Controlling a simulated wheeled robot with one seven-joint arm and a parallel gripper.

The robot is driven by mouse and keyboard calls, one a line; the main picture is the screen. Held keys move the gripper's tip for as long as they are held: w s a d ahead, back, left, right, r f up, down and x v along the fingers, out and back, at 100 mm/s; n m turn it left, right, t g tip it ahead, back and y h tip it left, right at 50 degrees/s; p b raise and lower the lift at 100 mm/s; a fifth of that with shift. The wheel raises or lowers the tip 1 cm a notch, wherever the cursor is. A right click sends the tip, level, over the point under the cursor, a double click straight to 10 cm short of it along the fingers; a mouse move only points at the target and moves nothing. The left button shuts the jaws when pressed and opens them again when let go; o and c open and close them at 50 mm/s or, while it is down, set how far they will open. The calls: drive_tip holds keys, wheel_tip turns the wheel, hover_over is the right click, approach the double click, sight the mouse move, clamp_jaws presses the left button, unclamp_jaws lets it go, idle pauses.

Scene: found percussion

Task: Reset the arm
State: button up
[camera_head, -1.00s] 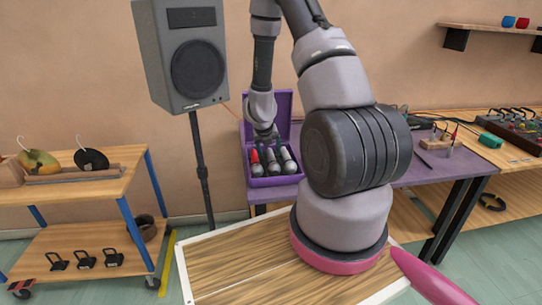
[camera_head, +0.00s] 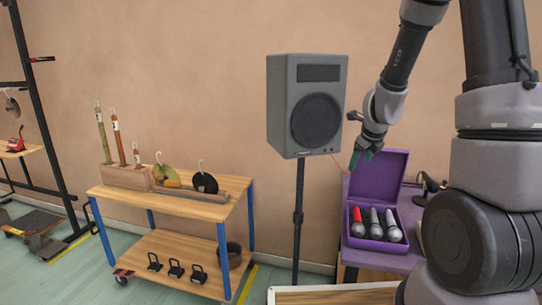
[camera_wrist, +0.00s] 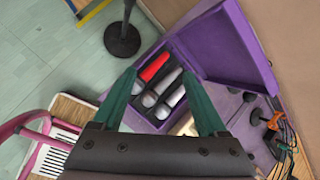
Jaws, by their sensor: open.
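My gripper (camera_head: 361,158) hangs at the end of my arm, in front of and above the open purple case, its green fingers pointing down. In the wrist view my gripper (camera_wrist: 159,78) shows its two fingers spread wide apart with nothing held between them. The purple case (camera_head: 376,172) has its lid up. A red-topped microphone (camera_head: 357,222) and two grey microphones, the middle one (camera_head: 376,223) and the right one (camera_head: 393,226), lie side by side in it. They also show between the fingers in the wrist view, farther below.
A grey speaker (camera_head: 307,105) on a black stand is left of the case. A wooden cart (camera_head: 200,205) with blue legs holds hanging discs and tubes. The purple table (camera_head: 408,208) carries the case; cables (camera_wrist: 283,130) lie beside it.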

drive_tip(key=s+a+r+n+t+y, duration=0.1)
drive_tip(key=s+a+r+n, duration=0.2)
drive_tip(key=s+r+n, duration=0.35)
drive_tip(key=s+a+r+n+y, duration=0.2)
drive_tip(key=s+a+r+n, duration=0.15)
drive_tip(key=r+n, duration=0.6)
drive_tip(key=s+r+n, duration=0.3)
drive_tip(key=s+n, duration=0.2)
drive_tip(key=s, duration=0.2)
drive_tip(key=s+d+r+n, duration=0.1)
drive_tip(key=s+r+n, duration=0.3)
drive_tip(key=s, duration=0.3)
drive_tip(key=shift+s+n+h, duration=0.3)
drive_tip(key=shift+s+n, duration=0.05)
drive_tip(key=shift+n, duration=0.25)
drive_tip(key=shift+d, duration=0.2)
